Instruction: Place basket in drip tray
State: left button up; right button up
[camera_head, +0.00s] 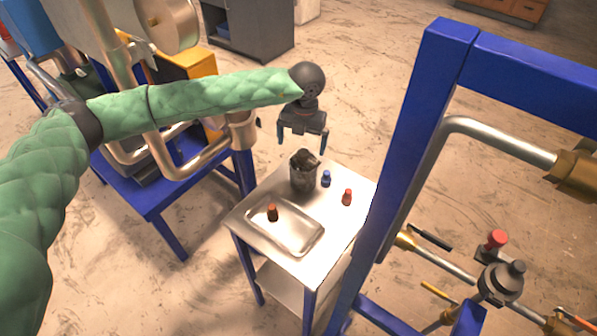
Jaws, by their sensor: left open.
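The basket (304,176) looks like a dark mesh cylinder and stands upright on the small metal table, behind the drip tray. The drip tray (285,236) is a shallow silver tray on the front left part of the table. A small orange-brown bottle (272,212) stands in the tray. My left gripper (302,143) points down with its two fingers apart, above and around the line of the basket's top. Its fingers look empty; I cannot tell whether they touch the basket. My right gripper is out of view.
A blue bottle (326,178) and a red bottle (347,197) stand right of the basket on the metal table (338,228). A blue frame post (398,165) rises close to the table's right side. Blue-framed piping (185,165) stands at the left.

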aim_at(304, 162)
pick_arm(q)
jog(key=n, duration=0.5)
jog(key=shift+w+d+n, duration=0.1)
jog(key=shift+d+n, duration=0.2)
jog(key=shift+d, duration=0.05)
jog(key=n, duration=0.3)
jog(key=shift+d+n+h, duration=0.1)
jog(key=shift+n+h, duration=0.2)
jog(key=shift+f+n, duration=0.1)
jog(key=shift+n, duration=0.3)
jog(key=shift+f+p, duration=0.8)
jog(key=shift+f, duration=0.4)
notch_tip(304, 162, down, 4)
jog(key=p, duration=0.3)
jog(key=shift+p, duration=0.35)
jog(key=shift+f, duration=0.65)
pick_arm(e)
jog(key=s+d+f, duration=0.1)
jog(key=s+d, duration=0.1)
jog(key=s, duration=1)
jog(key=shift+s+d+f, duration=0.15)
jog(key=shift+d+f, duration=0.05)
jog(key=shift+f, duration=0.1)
pick_arm(q)
jog(key=c, duration=1.7)
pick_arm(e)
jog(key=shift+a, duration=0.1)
